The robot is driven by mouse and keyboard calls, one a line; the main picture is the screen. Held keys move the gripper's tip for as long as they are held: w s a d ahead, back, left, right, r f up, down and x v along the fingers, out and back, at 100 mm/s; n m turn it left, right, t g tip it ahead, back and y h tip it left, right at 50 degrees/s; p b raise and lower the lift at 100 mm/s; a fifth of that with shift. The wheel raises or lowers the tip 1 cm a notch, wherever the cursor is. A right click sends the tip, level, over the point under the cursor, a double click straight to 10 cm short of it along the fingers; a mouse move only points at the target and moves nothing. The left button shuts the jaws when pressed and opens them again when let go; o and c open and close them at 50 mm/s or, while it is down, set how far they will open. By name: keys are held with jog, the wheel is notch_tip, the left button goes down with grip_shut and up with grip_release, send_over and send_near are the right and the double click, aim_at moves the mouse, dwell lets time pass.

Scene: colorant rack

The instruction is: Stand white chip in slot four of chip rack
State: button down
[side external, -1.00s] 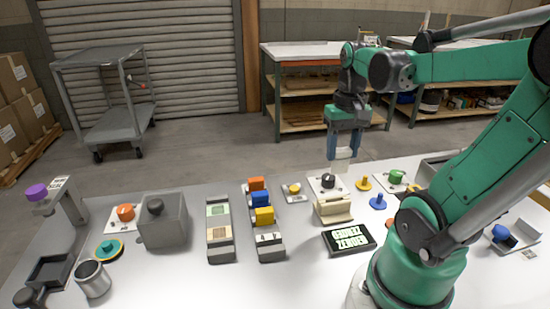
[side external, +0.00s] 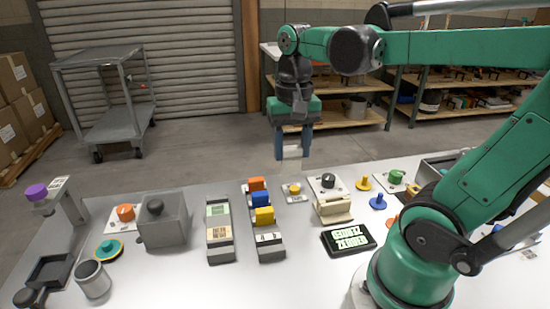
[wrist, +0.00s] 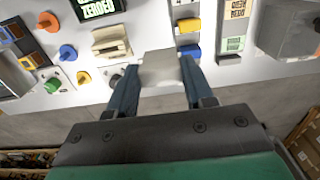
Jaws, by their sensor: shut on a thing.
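My gripper (side external: 292,146) is shut on the white chip (side external: 291,157) and holds it in the air beyond the table's far edge. In the wrist view the white chip (wrist: 161,69) sits between the two blue fingers. The chip rack (side external: 270,253) is a long grey strip, in front and to the left of my gripper in the side view. It holds an orange chip (side external: 256,184), a blue chip (side external: 260,199) and a yellow chip (side external: 264,215), all upright. Its near end bears no chip and shows dark marks.
Left of the rack is a grey strip with green and tan panels (side external: 219,228). Right of it are a small yellow button plate (side external: 294,192), a black knob plate (side external: 328,183), a cream block (side external: 333,207) and a black display (side external: 348,239). The table in front of the rack is clear.

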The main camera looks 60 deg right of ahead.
jog(key=a+f, duration=0.4)
jog(key=a, duration=0.3)
jog(key=shift+f, duration=0.3)
jog(key=shift+f, duration=2.75)
jog(key=shift+f, duration=0.35)
jog(key=shift+f, duration=0.45)
jog(key=shift+f, duration=0.2)
jog(key=shift+f, duration=0.3)
